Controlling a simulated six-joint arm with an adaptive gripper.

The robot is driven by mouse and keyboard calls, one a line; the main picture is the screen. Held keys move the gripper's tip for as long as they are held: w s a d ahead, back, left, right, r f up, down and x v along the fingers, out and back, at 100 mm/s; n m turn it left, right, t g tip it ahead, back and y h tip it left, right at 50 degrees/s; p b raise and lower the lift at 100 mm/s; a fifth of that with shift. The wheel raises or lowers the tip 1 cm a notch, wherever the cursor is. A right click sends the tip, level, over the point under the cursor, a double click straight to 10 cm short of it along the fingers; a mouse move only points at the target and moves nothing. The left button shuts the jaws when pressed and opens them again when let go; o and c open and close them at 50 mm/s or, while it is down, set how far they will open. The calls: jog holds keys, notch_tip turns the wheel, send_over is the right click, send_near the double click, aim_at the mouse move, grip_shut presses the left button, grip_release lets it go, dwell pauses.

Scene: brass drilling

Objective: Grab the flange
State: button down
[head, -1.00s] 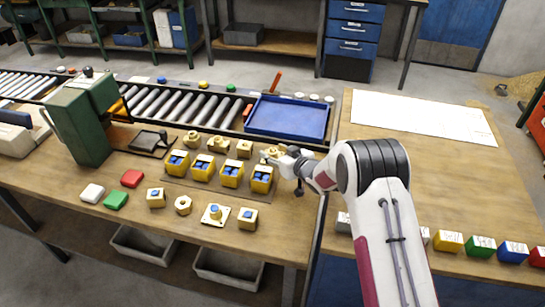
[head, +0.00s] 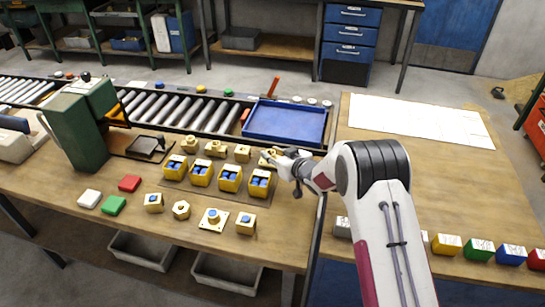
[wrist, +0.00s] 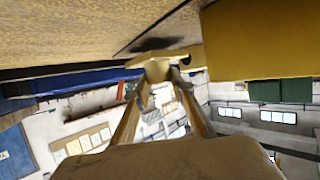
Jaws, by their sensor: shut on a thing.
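My gripper (head: 271,157) is shut on a yellow brass part (head: 265,161) at the right end of the back row of brass parts. The fingers hide much of this part, so I cannot tell its exact shape or whether it touches the bench.
Several yellow bins with blue insides (head: 230,179) stand just in front of my gripper. A blue tray (head: 287,137) lies behind it. A green drill press (head: 82,130) stands at the left.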

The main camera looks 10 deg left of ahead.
aim_at(273, 154)
notch_tip(273, 154, up, 9)
jog(key=shift+f, duration=0.1)
dwell(0.4)
dwell(0.7)
